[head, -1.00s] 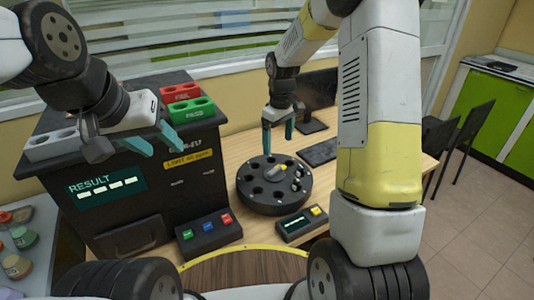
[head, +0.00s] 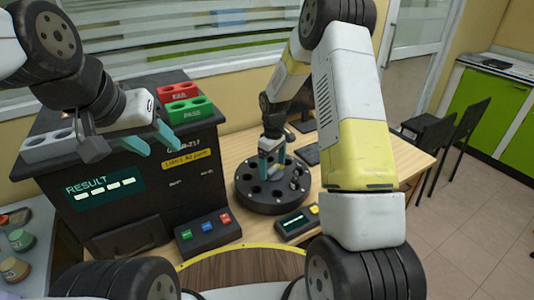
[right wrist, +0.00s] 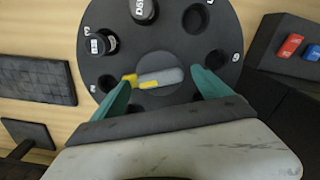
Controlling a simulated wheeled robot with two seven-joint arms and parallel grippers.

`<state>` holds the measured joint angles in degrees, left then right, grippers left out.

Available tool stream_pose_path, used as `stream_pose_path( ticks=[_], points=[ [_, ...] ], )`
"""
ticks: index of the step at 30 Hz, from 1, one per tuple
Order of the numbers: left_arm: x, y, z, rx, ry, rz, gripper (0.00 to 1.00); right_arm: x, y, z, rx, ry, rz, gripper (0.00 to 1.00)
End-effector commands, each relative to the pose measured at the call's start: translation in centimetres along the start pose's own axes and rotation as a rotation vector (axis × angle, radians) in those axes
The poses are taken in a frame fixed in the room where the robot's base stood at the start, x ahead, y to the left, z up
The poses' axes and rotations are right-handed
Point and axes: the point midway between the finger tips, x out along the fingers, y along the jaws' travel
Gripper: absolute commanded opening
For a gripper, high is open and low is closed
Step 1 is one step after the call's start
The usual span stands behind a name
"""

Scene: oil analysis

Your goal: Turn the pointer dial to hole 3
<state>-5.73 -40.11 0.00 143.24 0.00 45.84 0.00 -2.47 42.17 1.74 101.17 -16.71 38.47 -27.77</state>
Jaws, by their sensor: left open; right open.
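The black round disc (head: 272,206) with a ring of holes stands on the wooden table; it also shows in the right wrist view (right wrist: 172,42). The pointer dial (right wrist: 160,78), a grey bar with a yellow end, lies at its centre. The yellow end points left in the right wrist view. My right gripper (head: 271,167) is open over the disc. Its teal fingers (right wrist: 163,78) stand on either side of the pointer, with a gap to the grey end; contact at the yellow end is unclear. My left gripper (head: 158,145) is open and empty before the black machine.
Vials with black caps (right wrist: 100,44) sit in some disc holes. A black machine (head: 180,205) with a RESULT screen, red and green racks on top, stands left. A button box (head: 207,235) and a small display box (head: 295,224) lie in front. A keyboard is behind.

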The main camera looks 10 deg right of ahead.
Motion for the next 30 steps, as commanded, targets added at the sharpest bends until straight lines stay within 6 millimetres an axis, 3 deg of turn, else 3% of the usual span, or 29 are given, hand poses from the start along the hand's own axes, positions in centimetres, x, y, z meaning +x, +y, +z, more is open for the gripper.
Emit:
stream_pose_path(
  ticks=[4,5,14,23,30],
  points=[
    [0.0,0.0,0.0,0.0,0.0,0.0,0.47,0.0,0.0,0.01,0.0,0.0,0.0,0.87],
    [0.0,0.0,0.0,0.0,0.0,0.0,0.47,-0.01,0.0,0.01,0.0,0.0,0.0,0.83],
    [0.0,0.0,0.0,0.0,0.0,0.0,0.47,-0.03,0.0,0.01,0.0,0.0,0.0,0.25],
    [0.0,0.0,0.0,0.0,0.0,0.0,0.47,-0.04,0.01,0.01,0.042,0.0,0.001,0.25],
    [0.0,0.0,0.0,0.0,0.0,0.0,0.47,-0.06,0.0,-0.01,0.183,0.0,0.001,0.25]
  ],
)
